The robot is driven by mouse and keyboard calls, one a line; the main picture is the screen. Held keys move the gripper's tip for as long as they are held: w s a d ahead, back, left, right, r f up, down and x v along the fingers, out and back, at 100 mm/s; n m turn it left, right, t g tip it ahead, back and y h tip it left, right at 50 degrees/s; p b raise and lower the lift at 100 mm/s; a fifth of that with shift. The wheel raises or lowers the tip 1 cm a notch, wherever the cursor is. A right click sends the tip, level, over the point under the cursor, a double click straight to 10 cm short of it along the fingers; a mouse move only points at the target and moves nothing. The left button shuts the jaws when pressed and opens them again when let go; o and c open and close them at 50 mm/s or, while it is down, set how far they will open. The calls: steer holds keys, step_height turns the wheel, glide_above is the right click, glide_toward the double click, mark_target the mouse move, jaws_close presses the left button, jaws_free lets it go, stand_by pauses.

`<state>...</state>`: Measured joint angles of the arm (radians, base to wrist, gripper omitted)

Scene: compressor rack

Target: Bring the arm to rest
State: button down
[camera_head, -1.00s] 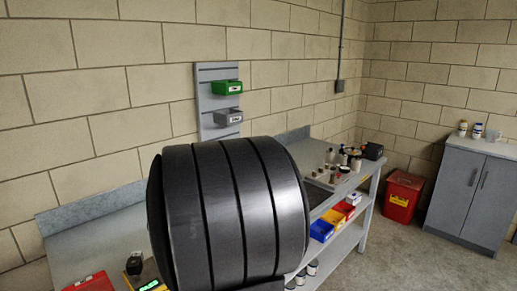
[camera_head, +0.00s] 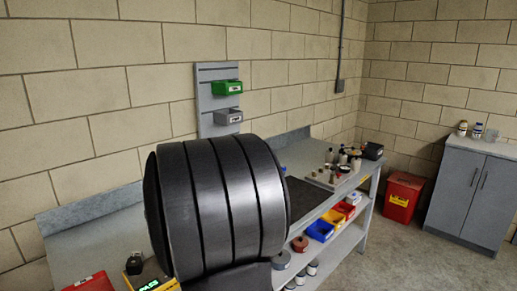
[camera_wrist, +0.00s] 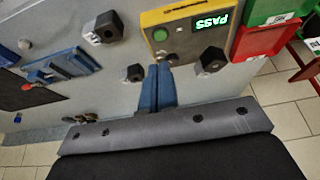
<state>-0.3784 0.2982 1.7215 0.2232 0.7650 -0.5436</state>
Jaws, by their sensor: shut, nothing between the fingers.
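My gripper (camera_wrist: 157,76) shows in the wrist view as two blue fingers side by side, shut with nothing between them. It is over the grey bench top (camera_wrist: 105,92), pointing towards a yellow tester box (camera_wrist: 178,18) with a green button and a lit display reading PASS. I cannot tell its height above the bench. In the head view my dark, ridged arm part fills the middle and hides the gripper and much of the bench. The tester (camera_head: 150,284) shows partly at the bottom left of that view.
Black hexagonal pieces (camera_wrist: 211,61) stand near the fingers. A blue fixture (camera_wrist: 62,72) lies at left, red (camera_wrist: 262,38) and green bins at right. In the head view, bottles (camera_head: 343,157) stand at the bench's far end. A red bin (camera_head: 403,196) and grey cabinet (camera_head: 468,195) stand right.

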steer(key=v, duration=0.5)
stand_by(0.5)
stand_by(1.7)
steer(key=x, duration=0.8)
step_height(320, 180, up, 8)
steer(key=s+d+m, duration=0.1)
steer(key=s+d, duration=0.1)
steer(key=shift+s, duration=0.2)
